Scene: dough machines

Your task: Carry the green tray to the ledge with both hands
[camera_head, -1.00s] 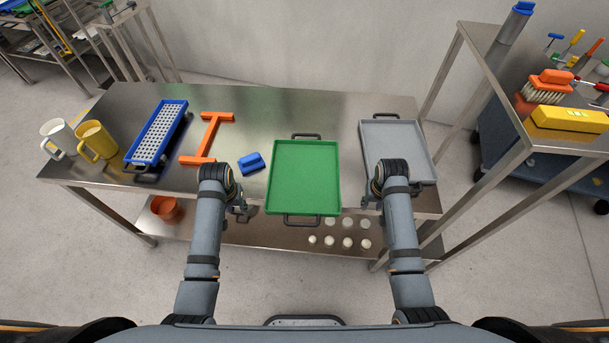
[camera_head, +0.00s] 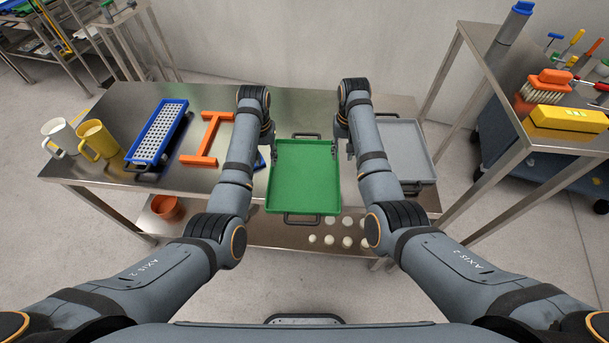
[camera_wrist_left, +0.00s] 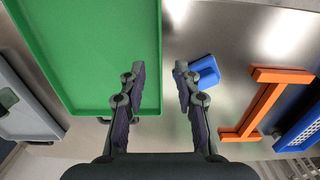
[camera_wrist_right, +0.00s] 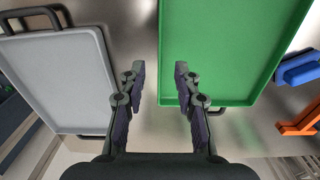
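The green tray (camera_head: 304,180) lies on the steel table with its near end reaching past the front edge. It has dark handles at its far and near ends. My left gripper (camera_head: 272,157) is open at the tray's left side. In the left wrist view its fingers (camera_wrist_left: 160,72) lie either side of the tray's wall line. My right gripper (camera_head: 350,152) is open at the right side. In the right wrist view its fingers (camera_wrist_right: 160,72) straddle the opposite wall line. I cannot tell whether the fingers touch the tray. Which surface is the ledge is unclear.
A grey tray (camera_head: 408,150) lies close on the right. A blue block (camera_wrist_right: 298,68), an orange H-shaped piece (camera_head: 207,140), a blue perforated tray (camera_head: 157,130) and mugs (camera_head: 97,140) are left. A taller steel table (camera_head: 500,75) stands right; a lower shelf (camera_head: 270,232) holds white pieces.

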